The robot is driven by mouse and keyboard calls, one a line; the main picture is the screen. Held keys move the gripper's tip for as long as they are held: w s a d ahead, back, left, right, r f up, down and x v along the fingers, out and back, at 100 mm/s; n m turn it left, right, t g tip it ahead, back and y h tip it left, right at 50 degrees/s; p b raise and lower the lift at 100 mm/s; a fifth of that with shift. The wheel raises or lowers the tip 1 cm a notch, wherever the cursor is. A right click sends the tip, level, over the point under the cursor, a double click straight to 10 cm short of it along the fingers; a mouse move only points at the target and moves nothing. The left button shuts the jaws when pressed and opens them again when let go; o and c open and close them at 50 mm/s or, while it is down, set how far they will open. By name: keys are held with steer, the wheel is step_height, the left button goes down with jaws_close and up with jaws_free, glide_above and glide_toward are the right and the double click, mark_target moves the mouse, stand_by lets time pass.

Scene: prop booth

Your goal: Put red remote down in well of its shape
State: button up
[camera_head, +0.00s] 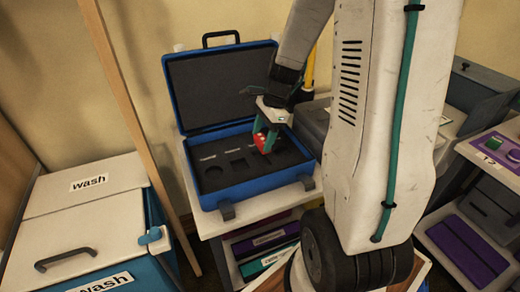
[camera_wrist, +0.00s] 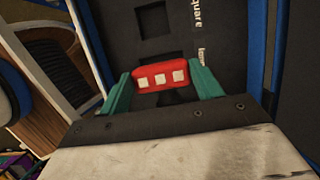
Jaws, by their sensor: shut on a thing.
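The red remote (camera_wrist: 161,77) has several pale square buttons, and three show in the wrist view. My gripper (camera_wrist: 160,84) is shut on it, with a green finger at each end. In the head view my gripper (camera_head: 267,136) holds the red remote (camera_head: 263,143) over the right part of the open blue case (camera_head: 262,184). The black foam (camera_head: 222,188) in the case has a round well (camera_head: 214,178) at left and a square well (camera_head: 239,165) in the middle. The well under the remote is largely hidden by it. I cannot tell whether the remote touches the foam.
The case's raised lid (camera_head: 215,88) stands behind the wells. The case rests on a white shelf unit (camera_head: 222,222). A white bin marked "wash" (camera_head: 85,215) is at left, and a purple panel (camera_head: 497,146) is at right.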

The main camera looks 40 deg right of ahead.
step_height(320, 180, down, 5)
steer(key=shift+r, duration=0.1)
steer(key=shift+s, duration=0.1)
steer(key=c, duration=0.3)
steer(key=o, duration=1.4)
steer(key=shift+f, duration=0.2)
steer(key=shift+c, duration=0.2)
steer(key=w+v, duration=0.1)
steer(key=v, duration=1)
steer(key=s+a+r+n+h, duration=0.2)
steer(key=s+a+r+n, duration=0.75)
steer(key=a+n, duration=0.3)
steer(key=s+a+r+n, duration=0.1)
steer(key=s+a+n, duration=0.1)
steer(key=s+n, duration=0.2)
steer(key=s+a+r+n+h, duration=0.1)
steer(key=s+a+n, duration=0.2)
steer(key=s, duration=0.3)
steer(key=shift+n, duration=0.85)
